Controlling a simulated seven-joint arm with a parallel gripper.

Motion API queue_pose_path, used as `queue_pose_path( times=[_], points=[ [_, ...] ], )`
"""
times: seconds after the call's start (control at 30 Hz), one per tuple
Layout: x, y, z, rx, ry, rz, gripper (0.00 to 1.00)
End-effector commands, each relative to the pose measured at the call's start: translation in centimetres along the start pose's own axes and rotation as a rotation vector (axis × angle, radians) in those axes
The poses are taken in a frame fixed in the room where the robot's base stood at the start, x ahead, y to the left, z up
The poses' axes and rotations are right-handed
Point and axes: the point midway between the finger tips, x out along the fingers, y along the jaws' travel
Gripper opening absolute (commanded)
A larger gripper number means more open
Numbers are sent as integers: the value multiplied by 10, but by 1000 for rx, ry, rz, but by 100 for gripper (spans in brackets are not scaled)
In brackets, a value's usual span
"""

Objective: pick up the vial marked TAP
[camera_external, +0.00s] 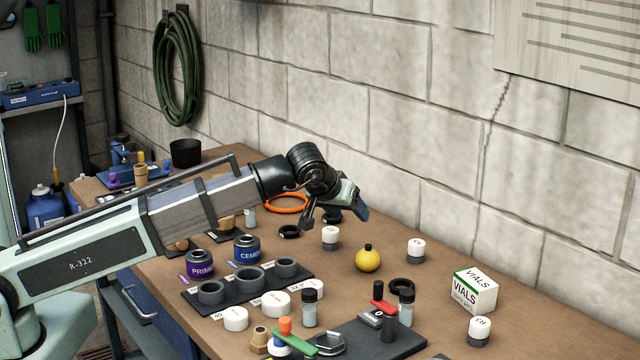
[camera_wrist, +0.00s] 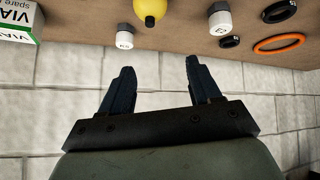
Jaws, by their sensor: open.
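I cannot read TAP on any vial. One small clear vial with a dark cap (camera_external: 309,308) stands upright near the front middle of the bench. A second dark-capped vial (camera_external: 406,308) stands to its right, beside a dark block. A third vial (camera_external: 250,216) seems to stand farther back, partly hidden by my arm. My gripper (camera_external: 335,213) is open and empty above the back of the bench, well away from the two front vials. In the wrist view its two fingers (camera_wrist: 160,70) are spread apart with nothing between them.
A yellow round bottle (camera_external: 368,259), white-capped jars (camera_external: 416,250) and a VIALS box (camera_external: 474,290) stand on the bench (camera_external: 560,325). A dark holder with rings (camera_external: 248,280), blue and purple cans (camera_external: 247,248) and a dark mat (camera_external: 375,342) lie nearer the front. The block wall (camera_external: 420,120) bounds the back.

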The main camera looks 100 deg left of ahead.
Motion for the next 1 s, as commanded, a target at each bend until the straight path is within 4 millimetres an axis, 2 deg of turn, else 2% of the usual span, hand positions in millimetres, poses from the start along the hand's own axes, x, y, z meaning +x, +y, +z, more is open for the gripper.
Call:
queue_pose_path(
  times=[0.03,0.2,0.4,0.5,0.6,0.7,0.8,1.0],
  points=[
    [4,-27,-11,-31,-7,-38,63],
    [13,-107,-37,-124,-38,-156,63],
    [14,-200,-57,-237,-78,-289,63],
    [10,-240,-63,-289,-97,-347,63],
    [7,-273,-66,-331,-114,-394,63],
    [4,-295,-68,-361,-125,-425,63],
    [2,-307,-68,-378,-132,-444,63],
    [14,-318,-66,-386,-137,-453,63]
  ],
)
